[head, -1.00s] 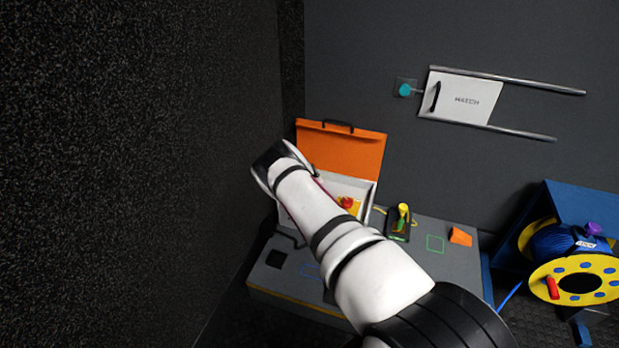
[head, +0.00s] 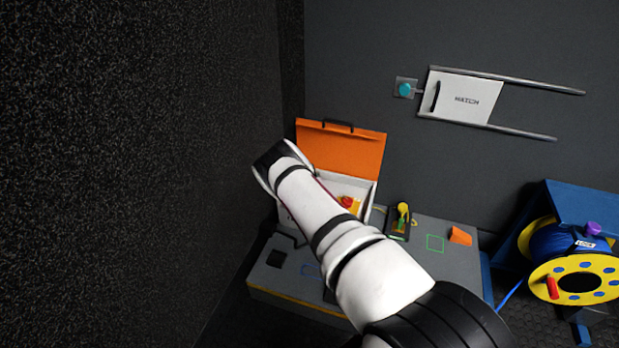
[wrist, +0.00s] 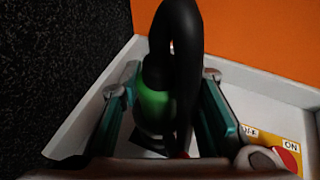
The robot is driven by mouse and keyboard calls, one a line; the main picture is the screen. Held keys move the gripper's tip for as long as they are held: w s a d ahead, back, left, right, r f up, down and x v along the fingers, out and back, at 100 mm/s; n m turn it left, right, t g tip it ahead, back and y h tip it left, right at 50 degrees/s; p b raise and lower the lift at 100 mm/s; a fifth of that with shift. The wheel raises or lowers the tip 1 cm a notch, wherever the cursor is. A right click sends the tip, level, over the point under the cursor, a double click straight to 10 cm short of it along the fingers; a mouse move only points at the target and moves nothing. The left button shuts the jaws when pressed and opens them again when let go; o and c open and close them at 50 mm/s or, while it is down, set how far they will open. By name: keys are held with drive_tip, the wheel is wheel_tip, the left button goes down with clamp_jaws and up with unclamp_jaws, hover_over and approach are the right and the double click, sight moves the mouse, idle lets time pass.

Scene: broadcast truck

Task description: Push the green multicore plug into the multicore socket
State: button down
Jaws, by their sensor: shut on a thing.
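In the wrist view my gripper (wrist: 163,88) is shut on the green plug (wrist: 154,107), with one teal finger on each side of it. A thick black cable (wrist: 178,35) rises from the plug and bends over in front of it. The plug's lower end and the multicore socket cannot be made out; the gripper and cable cover that area. Plug and gripper are over the inside of an open white case (wrist: 238,100). In the head view my arm hides the plug and the fingers.
The case has a raised orange lid (head: 342,148) behind. A red knob (head: 347,201) on a yellow ON-marked plate (wrist: 262,137) is to the right inside. A dark speckled wall (head: 140,170) is close on the left. A blue cable reel (head: 553,240) stands at far right.

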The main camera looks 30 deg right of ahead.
drive_tip(key=shift+f+b, duration=0.95)
drive_tip(key=shift+f, duration=0.45)
drive_tip(key=c, duration=1.1)
unclamp_jaws()
drive_tip(key=shift+s, duration=0.1)
drive_tip(key=v, duration=1.1)
drive_tip(key=shift+s+a+r, duration=0.2)
drive_tip(key=shift+s+r, duration=0.05)
drive_tip(key=shift+s, duration=0.05)
